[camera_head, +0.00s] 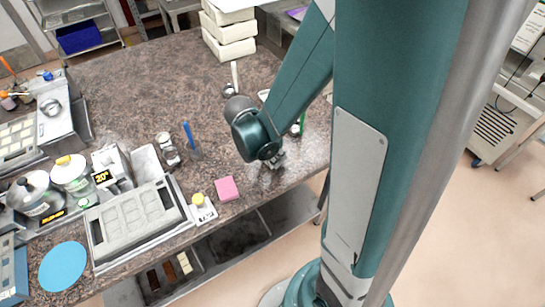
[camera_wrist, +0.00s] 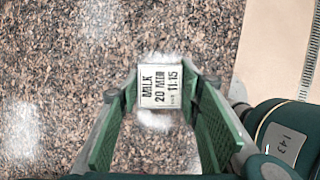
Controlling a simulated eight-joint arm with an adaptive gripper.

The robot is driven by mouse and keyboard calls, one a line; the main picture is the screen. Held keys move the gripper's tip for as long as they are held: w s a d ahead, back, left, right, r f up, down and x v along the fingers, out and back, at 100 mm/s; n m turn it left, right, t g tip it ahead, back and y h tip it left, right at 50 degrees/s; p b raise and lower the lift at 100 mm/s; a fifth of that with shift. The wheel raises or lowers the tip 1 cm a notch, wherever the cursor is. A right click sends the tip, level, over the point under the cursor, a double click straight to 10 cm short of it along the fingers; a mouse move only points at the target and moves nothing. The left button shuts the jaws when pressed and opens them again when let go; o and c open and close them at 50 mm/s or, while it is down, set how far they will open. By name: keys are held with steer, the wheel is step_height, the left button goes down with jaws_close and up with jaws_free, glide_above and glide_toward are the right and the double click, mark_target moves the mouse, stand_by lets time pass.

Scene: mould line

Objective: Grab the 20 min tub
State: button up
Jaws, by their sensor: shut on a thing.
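The tub (camera_wrist: 160,86) shows in the wrist view as a white label reading "MILK 20 MIN 11:15", with pale, bright patches above and below it. It sits between the fingertips of my gripper (camera_wrist: 163,92), whose green pads are on its left and right sides. My gripper is shut on it. The tub's outline is hard to make out against the speckled counter. In the head view my gripper (camera_head: 274,161) is low over the counter's right part, near its front edge, and mostly hides the tub.
On the speckled counter (camera_head: 130,80), a pink block (camera_head: 227,188), a yellow-topped item (camera_head: 201,207) and a grey mould tray (camera_head: 138,222) lie left of my gripper. Glass jars (camera_head: 168,149) stand farther back. White boxes (camera_head: 229,35) are stacked at the far edge.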

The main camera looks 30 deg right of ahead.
steer(key=shift+r, duration=0.15)
steer(key=shift+r+p, duration=0.75)
steer(key=shift+r, duration=4.1)
steer(key=shift+r, duration=0.15)
